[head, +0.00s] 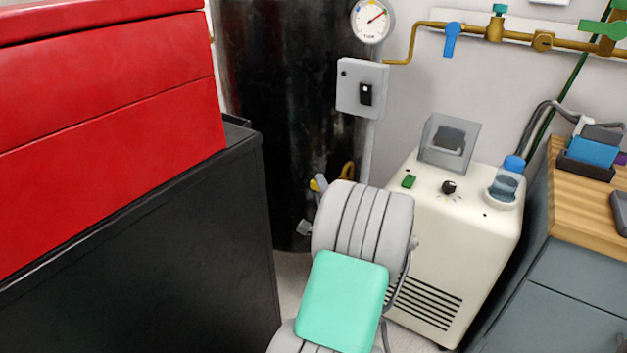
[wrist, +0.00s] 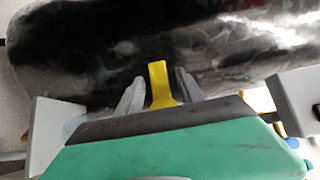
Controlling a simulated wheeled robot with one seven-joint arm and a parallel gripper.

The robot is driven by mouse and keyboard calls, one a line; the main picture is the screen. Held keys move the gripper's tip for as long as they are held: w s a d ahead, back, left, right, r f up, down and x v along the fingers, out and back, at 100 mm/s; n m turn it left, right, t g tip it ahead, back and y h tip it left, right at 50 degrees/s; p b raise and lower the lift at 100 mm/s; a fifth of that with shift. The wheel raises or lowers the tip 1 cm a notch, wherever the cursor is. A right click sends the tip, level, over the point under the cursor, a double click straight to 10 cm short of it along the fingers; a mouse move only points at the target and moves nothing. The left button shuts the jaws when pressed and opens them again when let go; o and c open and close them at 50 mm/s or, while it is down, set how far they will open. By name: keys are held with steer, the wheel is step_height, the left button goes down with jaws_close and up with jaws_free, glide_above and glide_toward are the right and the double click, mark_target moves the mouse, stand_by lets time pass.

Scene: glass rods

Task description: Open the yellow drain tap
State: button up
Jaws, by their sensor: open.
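The yellow drain tap (wrist: 159,84) shows as a flat upright lever against the black tank (wrist: 80,60) in the wrist view. In the head view a small yellow part (head: 314,185) shows low on the tank, beside my jaw; it looks like the tap. My gripper (wrist: 158,95) is open, with grey fingers on both sides of the lever and gaps between. The lever's lower end is hidden behind my gripper's dark edge. In the head view my gripper (head: 312,206) is mostly hidden behind my grey wrist.
A black cabinet with a red chest (head: 110,100) stands close on the left. A cream machine (head: 455,225) stands close on the right, beside a wood-topped bench (head: 590,190). A brass-coloured part (head: 348,171) shows on the tank just right of my gripper.

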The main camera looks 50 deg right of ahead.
steer(key=x, duration=0.4)
steer(key=shift+w+d, duration=0.25)
steer(key=shift+c, duration=0.5)
jaws_close()
stand_by(0.6)
